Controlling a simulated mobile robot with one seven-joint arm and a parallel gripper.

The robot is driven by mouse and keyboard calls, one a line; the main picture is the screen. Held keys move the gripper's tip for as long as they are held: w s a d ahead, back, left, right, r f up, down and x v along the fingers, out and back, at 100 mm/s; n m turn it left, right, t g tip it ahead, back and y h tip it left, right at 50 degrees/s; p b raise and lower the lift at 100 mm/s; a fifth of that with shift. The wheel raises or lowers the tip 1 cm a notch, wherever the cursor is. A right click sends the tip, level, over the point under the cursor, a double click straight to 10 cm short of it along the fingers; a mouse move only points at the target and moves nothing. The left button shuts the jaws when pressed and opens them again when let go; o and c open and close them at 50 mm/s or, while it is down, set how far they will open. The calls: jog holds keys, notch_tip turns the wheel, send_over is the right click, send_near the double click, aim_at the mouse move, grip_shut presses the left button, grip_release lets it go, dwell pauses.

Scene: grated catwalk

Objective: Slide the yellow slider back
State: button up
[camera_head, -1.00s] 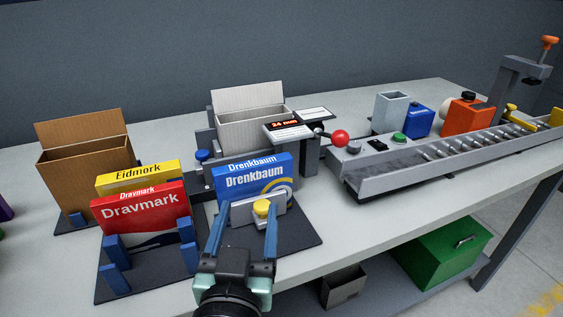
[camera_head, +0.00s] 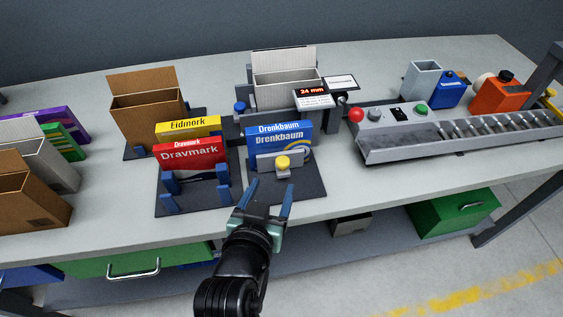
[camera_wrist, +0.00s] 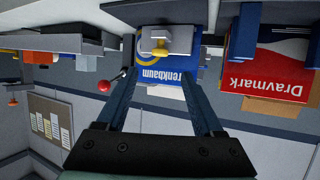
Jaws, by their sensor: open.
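The yellow slider knob (camera_head: 283,162) sits on a light grey plate (camera_head: 265,165), which stands upright against the front of the blue Drenkbaum boxes (camera_head: 279,139). The knob also shows in the wrist view (camera_wrist: 160,47), near the top centre, ahead of and between the fingers. My gripper (camera_head: 268,189) is open and empty. Its two blue fingers point at the slider from the table's front edge, a little short of the knob and apart from it. The track under the slider is mostly hidden by the plate and knob.
Red Dravmark (camera_head: 190,154) and yellow Eidmork (camera_head: 188,125) boxes stand in a blue-posted holder left of the slider. A white open carton (camera_head: 287,91) and a 24 mm display (camera_head: 312,91) are behind. A red ball lever (camera_head: 356,115) and roller conveyor (camera_head: 460,138) are at right.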

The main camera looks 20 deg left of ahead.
aim_at(282, 164)
jog(key=x, duration=0.9)
jog(key=shift+w+f, duration=0.1)
grip_shut()
